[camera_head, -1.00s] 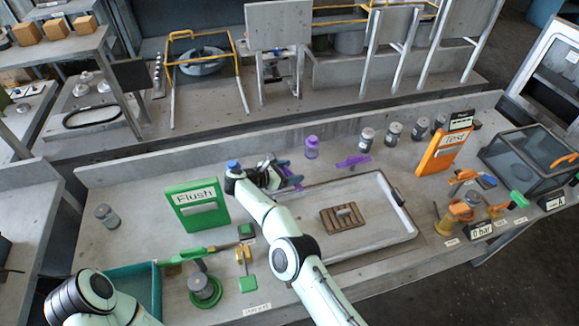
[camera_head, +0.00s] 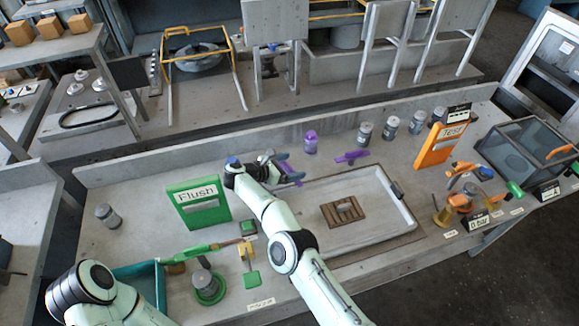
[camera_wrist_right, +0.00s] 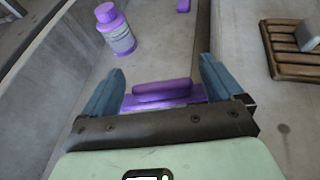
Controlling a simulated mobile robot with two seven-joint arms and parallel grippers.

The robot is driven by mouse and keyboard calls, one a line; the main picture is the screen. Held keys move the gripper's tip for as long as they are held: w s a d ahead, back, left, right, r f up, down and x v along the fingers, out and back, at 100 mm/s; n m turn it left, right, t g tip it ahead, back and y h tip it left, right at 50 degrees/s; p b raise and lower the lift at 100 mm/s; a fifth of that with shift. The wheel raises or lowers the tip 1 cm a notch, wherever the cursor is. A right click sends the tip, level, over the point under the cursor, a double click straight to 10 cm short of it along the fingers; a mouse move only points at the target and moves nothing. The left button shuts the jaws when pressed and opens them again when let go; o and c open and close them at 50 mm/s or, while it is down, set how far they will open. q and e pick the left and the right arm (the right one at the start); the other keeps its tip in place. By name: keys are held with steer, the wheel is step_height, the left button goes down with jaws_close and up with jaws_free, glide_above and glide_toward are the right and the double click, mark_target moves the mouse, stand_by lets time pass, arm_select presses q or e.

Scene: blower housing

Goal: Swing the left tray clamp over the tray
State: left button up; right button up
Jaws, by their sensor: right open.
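The left tray clamp (camera_head: 291,173) is a purple bar at the left back corner of the shallow grey tray (camera_head: 405,222). In the right wrist view the purple clamp (camera_wrist_right: 163,91) lies across the space between the fingers, with a raised bar on a flatter purple piece. My right gripper (camera_head: 280,163) is at this clamp. In the wrist view my right gripper (camera_wrist_right: 163,70) has its two blue fingers wide apart, one beyond each end of the bar. Contact cannot be told. A second purple clamp (camera_head: 351,156) is at the tray's back edge. My left gripper is out of view.
A brown slatted block (camera_head: 343,211) sits in the tray. A purple-capped bottle (camera_head: 311,142) stands behind the left clamp. A green Flush sign (camera_head: 199,203) stands left of my right arm, and an orange Test sign (camera_head: 440,147) stands at the back right.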

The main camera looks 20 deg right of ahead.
steer(key=shift+r, duration=0.2)
step_height(320, 180, up, 9)
steer(key=shift+r, duration=0.1)
step_height(320, 180, up, 10)
steer(key=p, duration=0.1)
glide_above(289, 166)
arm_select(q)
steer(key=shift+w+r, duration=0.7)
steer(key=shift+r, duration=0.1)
arm_select(e)
steer(key=shift+d+r, duration=0.1)
steer(key=shift+r, duration=0.1)
steer(key=shift+c, duration=0.3)
